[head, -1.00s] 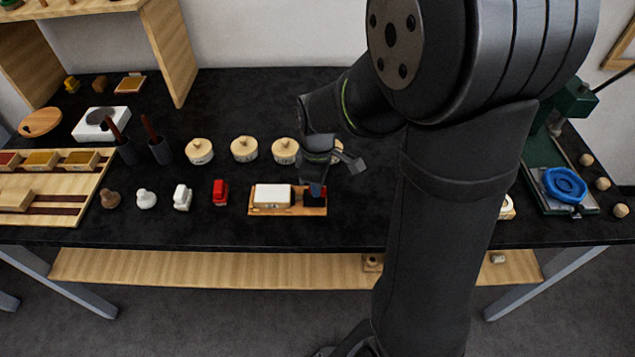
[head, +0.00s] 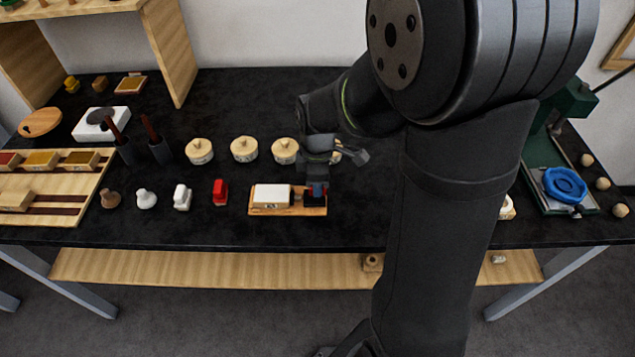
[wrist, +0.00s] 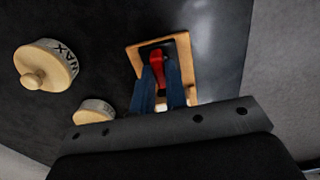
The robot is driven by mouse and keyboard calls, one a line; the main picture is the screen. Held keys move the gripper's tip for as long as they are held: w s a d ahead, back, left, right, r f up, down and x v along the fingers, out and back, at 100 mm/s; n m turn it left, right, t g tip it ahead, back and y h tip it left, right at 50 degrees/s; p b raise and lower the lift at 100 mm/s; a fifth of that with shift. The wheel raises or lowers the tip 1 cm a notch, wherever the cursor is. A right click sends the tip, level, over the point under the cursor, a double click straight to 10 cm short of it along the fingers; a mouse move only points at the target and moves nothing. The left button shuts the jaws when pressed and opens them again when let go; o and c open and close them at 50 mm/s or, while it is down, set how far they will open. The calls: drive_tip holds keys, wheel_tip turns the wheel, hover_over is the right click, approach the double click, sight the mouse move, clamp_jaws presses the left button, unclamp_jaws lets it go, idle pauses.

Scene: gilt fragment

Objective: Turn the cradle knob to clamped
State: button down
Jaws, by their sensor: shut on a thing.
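The cradle is a wooden board (head: 259,210) on the black table, with a white block (head: 271,196) on its left part and a black plate on its right part. In the wrist view, a red knob (wrist: 158,62) stands on the black plate of the wooden board (wrist: 133,57). My gripper (head: 316,187) is lowered over the right end of the board. Its two blue fingers (wrist: 161,76) are shut on the red knob, one on each side. The fingers and wrist hide part of the knob and any position marks.
Round wooden-lidded jars (head: 244,149) stand behind the board. A red stamp-like piece (head: 220,192) and a white one (head: 182,197) stand to its left. A green press (head: 545,175) with a blue ring (head: 565,185) is at the right. The table front of the board is clear.

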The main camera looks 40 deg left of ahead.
drive_tip(key=c, duration=1.4)
unclamp_jaws()
drive_tip(key=shift+c, duration=0.2)
wheel_tip(320, 180, up, 17)
drive_tip(key=shift+r, duration=0.2)
wheel_tip(320, 180, down, 18)
drive_tip(key=shift+r, duration=0.25)
